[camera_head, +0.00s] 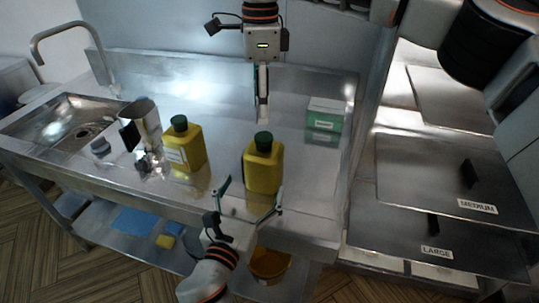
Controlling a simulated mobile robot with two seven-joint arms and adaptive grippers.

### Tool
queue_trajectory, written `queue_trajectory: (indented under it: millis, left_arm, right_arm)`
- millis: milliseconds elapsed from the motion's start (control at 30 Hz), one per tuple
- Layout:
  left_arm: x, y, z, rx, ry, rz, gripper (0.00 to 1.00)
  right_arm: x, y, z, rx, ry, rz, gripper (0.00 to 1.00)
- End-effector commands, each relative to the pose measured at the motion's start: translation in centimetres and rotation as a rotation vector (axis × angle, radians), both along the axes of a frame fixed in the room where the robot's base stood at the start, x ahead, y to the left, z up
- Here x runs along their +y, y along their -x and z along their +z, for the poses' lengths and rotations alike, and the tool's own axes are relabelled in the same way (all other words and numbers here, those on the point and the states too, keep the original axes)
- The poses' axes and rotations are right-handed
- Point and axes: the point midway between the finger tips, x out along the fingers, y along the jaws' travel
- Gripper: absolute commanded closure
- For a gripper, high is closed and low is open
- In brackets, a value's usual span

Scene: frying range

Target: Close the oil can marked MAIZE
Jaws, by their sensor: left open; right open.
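Two yellow oil cans with dark green caps stand upright on the steel counter. One can (263,170) is near the middle, its cap (263,141) on top. The other can (186,147) is to its left, with a pale label on its front and a green cap (180,123) on top. The label writing is too small to read, so I cannot tell which is MAIZE. My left gripper (251,190) is open, in front of the middle can, its fingers spread to either side. My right gripper (263,112) points down, open and empty, behind and above that can's cap.
A green and white box (325,119) stands at the back right of the counter (313,190). A metal canister (147,119) and small items stand left of the cans, beside the sink (60,125). Lidded fryers marked MEDIUM (430,170) and LARGE (400,235) are at right.

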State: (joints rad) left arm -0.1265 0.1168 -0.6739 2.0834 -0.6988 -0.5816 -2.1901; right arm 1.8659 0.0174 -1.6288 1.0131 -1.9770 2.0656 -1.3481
Motion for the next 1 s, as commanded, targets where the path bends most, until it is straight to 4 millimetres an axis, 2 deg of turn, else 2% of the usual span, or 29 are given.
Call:
queue_trajectory:
  millis: [533, 1000]
  left_arm:
    - [-0.2, -0.5, 0.2, -0.008, -0.012, 0.001, 0.15]
    - [-2.0, -6.3, 0.2, -0.008, -0.011, 0.001, 0.15]
  right_arm:
    - [-0.4, -0.2, 0.4, -0.008, 0.011, -0.005, 0.56]
    - [-0.4, -0.2, 0.4, -0.008, 0.011, -0.005, 0.56]
